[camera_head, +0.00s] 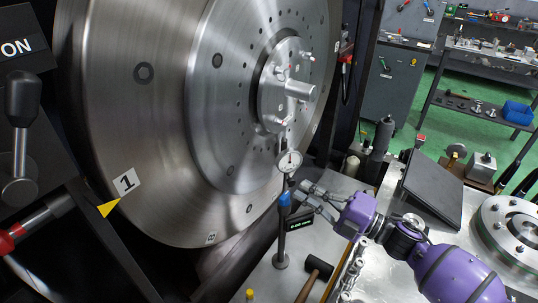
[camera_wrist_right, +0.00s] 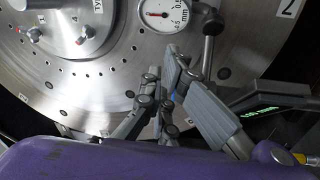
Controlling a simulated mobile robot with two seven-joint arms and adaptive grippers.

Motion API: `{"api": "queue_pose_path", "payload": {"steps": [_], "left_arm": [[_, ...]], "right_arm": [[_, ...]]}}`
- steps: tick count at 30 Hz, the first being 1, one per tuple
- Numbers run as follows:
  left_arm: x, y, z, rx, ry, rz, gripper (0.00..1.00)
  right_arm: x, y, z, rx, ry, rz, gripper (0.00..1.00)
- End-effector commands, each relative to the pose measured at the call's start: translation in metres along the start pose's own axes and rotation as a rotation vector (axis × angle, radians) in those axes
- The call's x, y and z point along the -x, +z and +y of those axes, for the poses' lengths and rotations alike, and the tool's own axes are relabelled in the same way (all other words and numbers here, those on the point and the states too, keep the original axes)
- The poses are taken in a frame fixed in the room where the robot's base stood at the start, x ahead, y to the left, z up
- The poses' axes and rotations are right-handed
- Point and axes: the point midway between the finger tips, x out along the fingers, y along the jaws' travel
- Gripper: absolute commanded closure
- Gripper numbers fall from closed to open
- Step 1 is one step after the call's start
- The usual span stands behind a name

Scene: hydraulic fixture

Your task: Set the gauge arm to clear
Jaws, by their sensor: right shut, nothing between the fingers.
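The dial gauge (camera_head: 289,162) has a round white face and sits in front of the large steel disc. It also shows at the top of the wrist view (camera_wrist_right: 165,14). Its arm is on an upright post (camera_head: 282,235) with a blue collar (camera_head: 284,200) and a round foot. My right gripper (camera_head: 303,192) is just right of the post, below the dial, with nothing between its fingers. In the wrist view its fingers (camera_wrist_right: 163,75) point up toward the dial. They partly hide the post, so I cannot tell whether they touch it. My left gripper is out of view.
The large steel disc (camera_head: 130,90) fills the left and centre, with a "1" label (camera_head: 126,181) and a yellow pointer (camera_head: 109,207). A small green-lit display (camera_head: 300,222) is beside the post. A hammer (camera_head: 314,275) lies near its foot. A dark tilted panel (camera_head: 433,188) stands right.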

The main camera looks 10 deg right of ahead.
Motion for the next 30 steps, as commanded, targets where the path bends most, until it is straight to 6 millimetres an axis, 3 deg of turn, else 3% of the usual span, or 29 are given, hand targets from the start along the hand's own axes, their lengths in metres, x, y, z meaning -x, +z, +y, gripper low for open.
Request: {"api": "queue_pose_path", "payload": {"steps": [15,30], "left_arm": [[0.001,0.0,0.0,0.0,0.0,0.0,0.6],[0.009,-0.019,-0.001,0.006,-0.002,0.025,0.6]], "right_arm": [[-0.005,0.0,0.0,0.0,0.001,0.001,1.0],[-0.086,-0.001,0.002,0.0,0.003,0.001,1.0]]}}
